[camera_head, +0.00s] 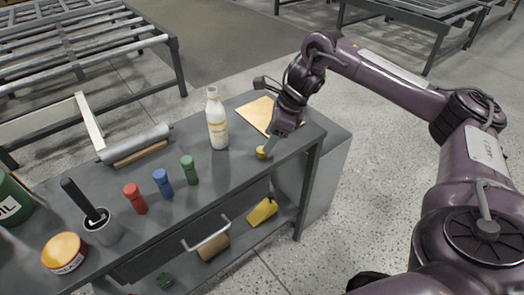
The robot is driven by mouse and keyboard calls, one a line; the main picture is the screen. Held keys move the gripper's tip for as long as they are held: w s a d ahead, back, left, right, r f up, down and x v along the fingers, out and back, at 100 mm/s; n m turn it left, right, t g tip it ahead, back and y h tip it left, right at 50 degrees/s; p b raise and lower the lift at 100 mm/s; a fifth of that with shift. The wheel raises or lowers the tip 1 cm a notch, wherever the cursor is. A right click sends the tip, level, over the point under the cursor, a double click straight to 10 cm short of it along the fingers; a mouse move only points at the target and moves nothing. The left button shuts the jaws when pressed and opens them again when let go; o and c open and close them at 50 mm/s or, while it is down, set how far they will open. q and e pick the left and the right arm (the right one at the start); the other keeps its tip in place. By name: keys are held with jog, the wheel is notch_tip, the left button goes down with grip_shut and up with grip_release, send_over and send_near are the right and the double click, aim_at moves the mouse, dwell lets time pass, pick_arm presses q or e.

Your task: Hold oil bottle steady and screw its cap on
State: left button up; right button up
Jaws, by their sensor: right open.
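A small yellow cap (261,152) is on the bench to the right of the bottle, near the front edge. My right gripper (267,148) reaches down from the right with its fingertips at the cap. It is open; I cannot tell whether the fingers touch the cap or stand around it. My left gripper is not in view.
A tan board (257,112) lies behind the right gripper. Red (135,199), blue (162,184) and green (188,170) small bottles stand left of the oil bottle. Farther left are a roller (136,143), a grey cup (103,229) and a yellow-topped tin (64,252). The bench between bottle and cap is clear.

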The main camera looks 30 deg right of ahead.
jog(key=x, duration=0.4)
jog(key=shift+f, duration=0.2)
jog(key=c, duration=1)
jog(key=shift+r, duration=0.1)
jog(key=shift+c, duration=0.2)
